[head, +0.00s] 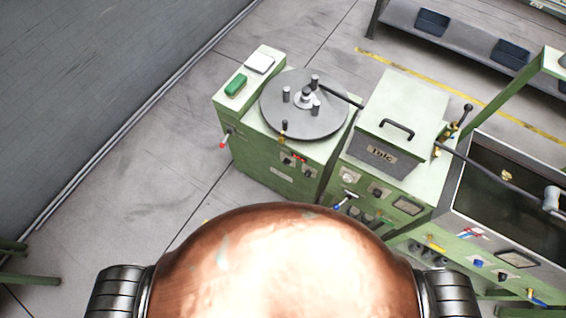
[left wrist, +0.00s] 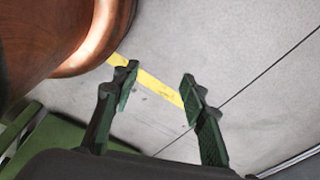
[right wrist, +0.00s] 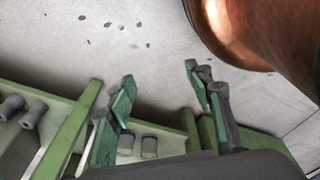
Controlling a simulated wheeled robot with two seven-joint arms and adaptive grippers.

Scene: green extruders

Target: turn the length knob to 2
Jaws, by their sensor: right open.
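Green extruder machines stand ahead in the head view. The middle unit (head: 405,95) has a front panel with a dial on a pale plate (head: 348,176), another dial (head: 377,192) and a blue-tipped lever (head: 343,202). Markings are too small to read, so I cannot tell which is the length knob. My left gripper (left wrist: 158,78) is open and empty above the floor. My right gripper (right wrist: 160,76) is open and empty near green framework. Neither gripper shows in the head view.
A round grey plate with posts (head: 300,118) tops the left unit. A red-tipped lever (head: 224,142) sticks out at its left side. A dark trough (head: 510,180) stands at right. Green rails (right wrist: 70,130) and grey cylinders (right wrist: 32,114) lie close to my right gripper.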

